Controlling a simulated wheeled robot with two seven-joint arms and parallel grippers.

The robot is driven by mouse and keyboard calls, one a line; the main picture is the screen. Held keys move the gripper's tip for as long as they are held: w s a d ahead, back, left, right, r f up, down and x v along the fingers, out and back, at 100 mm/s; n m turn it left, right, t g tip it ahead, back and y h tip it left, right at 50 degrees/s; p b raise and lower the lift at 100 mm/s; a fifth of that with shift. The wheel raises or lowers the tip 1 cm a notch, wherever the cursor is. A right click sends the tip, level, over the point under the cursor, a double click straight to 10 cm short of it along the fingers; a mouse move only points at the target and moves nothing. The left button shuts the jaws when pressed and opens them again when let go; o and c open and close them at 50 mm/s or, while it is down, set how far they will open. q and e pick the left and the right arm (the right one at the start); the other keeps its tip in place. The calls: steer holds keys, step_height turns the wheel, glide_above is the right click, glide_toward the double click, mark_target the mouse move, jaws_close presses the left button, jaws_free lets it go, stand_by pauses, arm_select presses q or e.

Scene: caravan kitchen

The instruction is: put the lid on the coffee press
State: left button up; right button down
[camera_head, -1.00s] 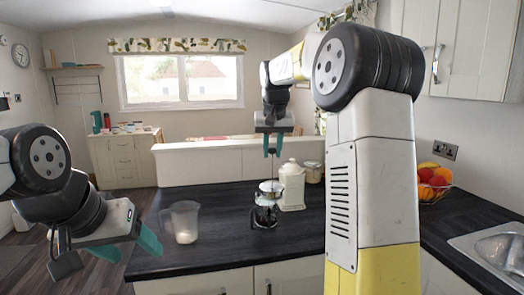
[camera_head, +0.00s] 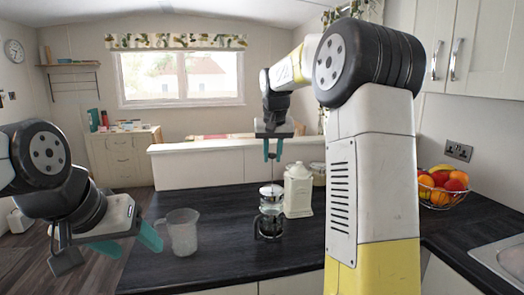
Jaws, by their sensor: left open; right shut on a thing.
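The coffee press (camera_head: 270,222), a glass beaker with a dark frame and handle, stands upright on the dark counter. Its silver lid (camera_head: 271,190) is directly above the beaker, at or very near the rim. I cannot tell whether it is fully seated. My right gripper (camera_head: 272,158) points down above the lid and is shut on its plunger, whose thin rod is barely visible below the fingers. My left gripper (camera_head: 124,243) is open and empty, at the counter's left edge, left of the measuring jug.
A clear measuring jug (camera_head: 182,235) stands left of the press. A cream canister (camera_head: 298,190) is close behind it on the right, with another jar beside it. A fruit basket (camera_head: 440,188) and the sink (camera_head: 505,258) are at the right. The front counter between jug and press is clear.

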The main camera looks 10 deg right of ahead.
steer(key=shift+f, duration=1.5)
steer(key=c, duration=1.1)
jaws_free()
steer(key=v, duration=0.7)
steer(key=shift+s+r, duration=0.1)
steer(key=shift+r, duration=0.3)
steer(key=shift+s, duration=0.1)
